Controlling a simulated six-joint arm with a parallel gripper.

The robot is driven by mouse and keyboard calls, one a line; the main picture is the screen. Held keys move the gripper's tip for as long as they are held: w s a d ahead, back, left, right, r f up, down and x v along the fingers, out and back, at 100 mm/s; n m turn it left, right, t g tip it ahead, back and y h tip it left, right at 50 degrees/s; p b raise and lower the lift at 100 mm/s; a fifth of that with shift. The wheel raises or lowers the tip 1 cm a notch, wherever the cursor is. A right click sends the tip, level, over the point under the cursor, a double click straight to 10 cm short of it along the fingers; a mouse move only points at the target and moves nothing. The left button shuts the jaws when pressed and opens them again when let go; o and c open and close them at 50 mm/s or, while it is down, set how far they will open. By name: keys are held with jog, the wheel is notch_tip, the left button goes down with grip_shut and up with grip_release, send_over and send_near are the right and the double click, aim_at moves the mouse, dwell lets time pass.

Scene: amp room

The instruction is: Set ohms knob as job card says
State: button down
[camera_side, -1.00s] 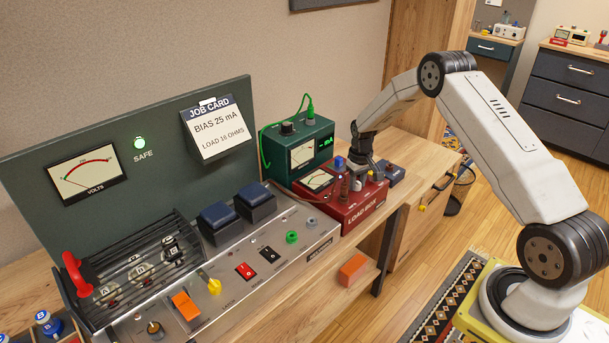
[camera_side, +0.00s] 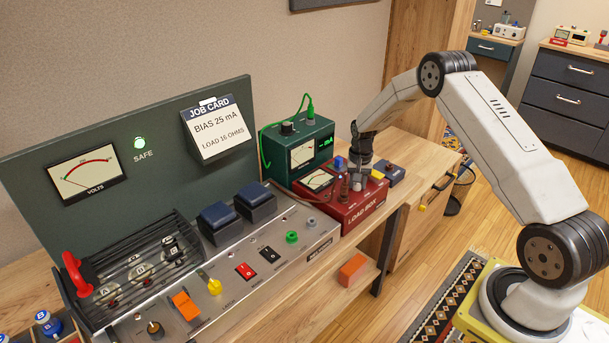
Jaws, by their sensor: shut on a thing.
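The job card (camera_side: 218,132) hangs on the green back panel and reads BIAS 25 mA, LOAD 16 OHMS. The red load box (camera_side: 362,210) stands on the bench at the right end of the metal panel, with a small meter (camera_side: 317,180) on its top left. My gripper (camera_side: 358,179) points down onto the top of the load box, shut on the ohms knob. The fingers mostly hide the knob, so its pointer and its scale cannot be read.
A green meter box (camera_side: 311,152) with a green cable stands just behind the load box. A small dark blue box (camera_side: 391,173) sits to its right. The amp chassis (camera_side: 262,262) with switches and blue-topped parts lies to the left. A green SAFE lamp (camera_side: 140,143) is lit.

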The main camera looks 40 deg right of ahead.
jog(key=shift+c, duration=1.7)
grip_release()
jog(key=shift+r, duration=0.1)
jog(key=shift+r, duration=3.85)
jog(key=shift+a, duration=0.1)
jog(key=s+a+r+n+t, duration=0.1)
jog(key=s+a+r+n, duration=0.4)
jog(key=a, duration=0.4)
jog(key=s+a+r+n+t, duration=0.1)
jog(key=s+a+r+n, duration=0.15)
jog(key=s+a, duration=0.55)
jog(key=s+a+n, duration=0.2)
jog(key=s+a, duration=0.4)
jog(key=s, duration=0.2)
jog(key=shift+a+n+t, duration=0.15)
jog(key=shift+n+t, duration=0.15)
jog(key=shift+n, duration=0.05)
